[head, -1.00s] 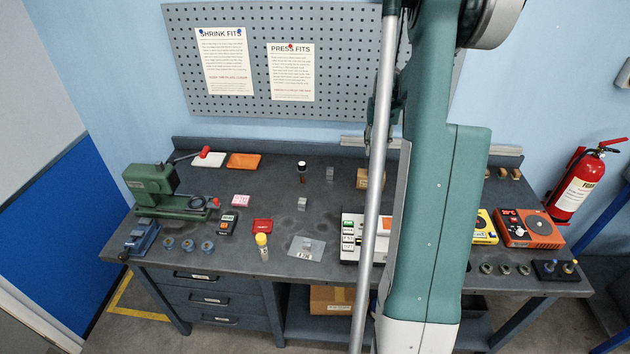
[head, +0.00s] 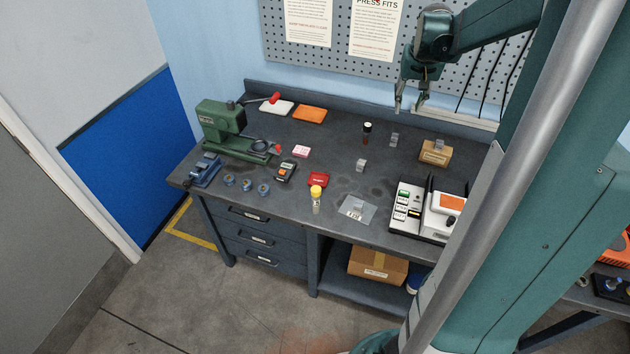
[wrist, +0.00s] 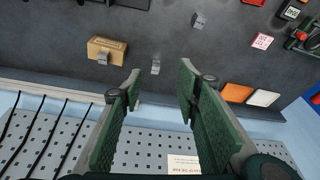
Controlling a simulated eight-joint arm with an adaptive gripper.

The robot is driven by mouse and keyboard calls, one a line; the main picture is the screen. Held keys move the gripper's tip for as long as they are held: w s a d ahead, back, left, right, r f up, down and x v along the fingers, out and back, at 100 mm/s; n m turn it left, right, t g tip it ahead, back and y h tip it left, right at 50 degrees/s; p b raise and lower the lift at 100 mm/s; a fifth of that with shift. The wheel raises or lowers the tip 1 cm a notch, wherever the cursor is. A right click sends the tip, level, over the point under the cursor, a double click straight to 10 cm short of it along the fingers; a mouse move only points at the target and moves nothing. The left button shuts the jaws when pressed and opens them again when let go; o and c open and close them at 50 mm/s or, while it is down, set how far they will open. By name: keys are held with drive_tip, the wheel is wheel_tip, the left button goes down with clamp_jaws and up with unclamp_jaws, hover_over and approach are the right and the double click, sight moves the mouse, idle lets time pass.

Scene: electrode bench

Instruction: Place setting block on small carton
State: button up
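The small carton (head: 435,155) is a brown box at the back right of the bench; it also shows in the wrist view (wrist: 108,46). A small grey block (head: 440,145) shows at its top back edge; I cannot tell whether it rests on it or stands behind. Two similar grey metal blocks stand on the bench: one (head: 394,140) left of the carton, one (head: 361,166) nearer the middle. I cannot tell which is the setting block. My gripper (head: 408,108) is open and empty, high near the back wall, with its fingers apart in the wrist view (wrist: 160,85).
A white device (head: 408,209) is in front of the carton. A clear bag (head: 357,209) and yellow-capped tube (head: 316,200) are near the front edge. The pegboard (head: 440,70) is close behind my gripper.

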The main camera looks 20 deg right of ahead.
drive_tip(key=s+a+r+n+t, duration=0.1)
drive_tip(key=s+a+r, duration=0.1)
drive_tip(key=a, duration=0.7)
drive_tip(key=s+a+r+n+t, duration=0.1)
drive_tip(key=s+a+r, duration=0.2)
drive_tip(key=a, duration=0.6)
drive_tip(key=s+a+r+n, duration=0.1)
drive_tip(key=s+a+r, duration=0.1)
drive_tip(key=a, duration=0.6)
drive_tip(key=s+a+f+n+t, duration=0.1)
drive_tip(key=s+a+n, duration=0.1)
drive_tip(key=s+a, duration=0.5)
drive_tip(key=s+a+f+n+t+y, duration=0.1)
drive_tip(key=s+a+f, duration=0.1)
drive_tip(key=s+a, duration=0.5)
drive_tip(key=shift+a+n+t+y, duration=0.3)
drive_tip(key=shift+a+n+t, duration=0.1)
drive_tip(key=shift+a, duration=1.35)
drive_tip(key=shift+s, duration=0.1)
